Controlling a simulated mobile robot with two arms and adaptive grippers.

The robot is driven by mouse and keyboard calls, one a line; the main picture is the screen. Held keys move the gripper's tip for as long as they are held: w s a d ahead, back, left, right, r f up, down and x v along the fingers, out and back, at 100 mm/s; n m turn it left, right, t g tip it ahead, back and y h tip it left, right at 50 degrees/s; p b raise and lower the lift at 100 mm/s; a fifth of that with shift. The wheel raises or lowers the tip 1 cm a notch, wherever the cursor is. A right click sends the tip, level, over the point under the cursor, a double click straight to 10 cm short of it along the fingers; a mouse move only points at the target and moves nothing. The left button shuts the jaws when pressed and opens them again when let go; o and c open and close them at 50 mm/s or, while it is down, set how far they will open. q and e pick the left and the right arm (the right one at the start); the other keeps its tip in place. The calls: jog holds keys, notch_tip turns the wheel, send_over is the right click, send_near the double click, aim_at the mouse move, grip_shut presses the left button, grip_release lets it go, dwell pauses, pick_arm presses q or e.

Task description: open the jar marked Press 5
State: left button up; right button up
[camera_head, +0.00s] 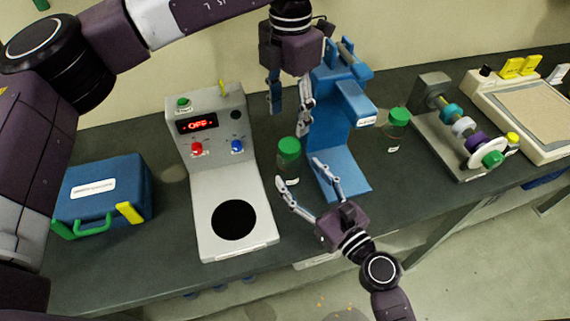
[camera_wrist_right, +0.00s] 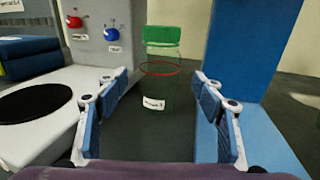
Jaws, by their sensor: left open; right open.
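A clear jar with a green lid (camera_head: 289,147) stands on the dark bench between the grey hotplate-like machine and the blue machine. In the right wrist view the jar (camera_wrist_right: 158,85) is upright, its lid on, with a small white label whose text is too small to read surely. My right gripper (camera_head: 298,171) is open, its fingers pointing at the jar, one towards each side, without visible contact. My left gripper (camera_head: 289,118) is open and points down above the jar's lid, apart from it. A second green-lidded jar (camera_head: 398,118) stands right of the blue machine; its label is unreadable.
The grey machine (camera_head: 183,165) has a red OFF display and a black round plate. The blue machine (camera_head: 330,150) stands close on the jar's right. A blue case (camera_head: 100,190) is at left; a shaft device (camera_head: 460,130) and tray (camera_head: 535,95) are at right.

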aim_at(288, 160)
jog(key=shift+w+a+r, duration=0.2)
jog(key=shift+w+a, duration=0.1)
jog(key=shift+w, duration=0.15)
jog(key=x, duration=0.4)
jog(key=shift+w+a+f, duration=0.15)
jog(key=shift+w+a, duration=0.1)
jog(key=shift+w, duration=0.1)
jog(key=shift+s+d, duration=0.1)
grip_shut()
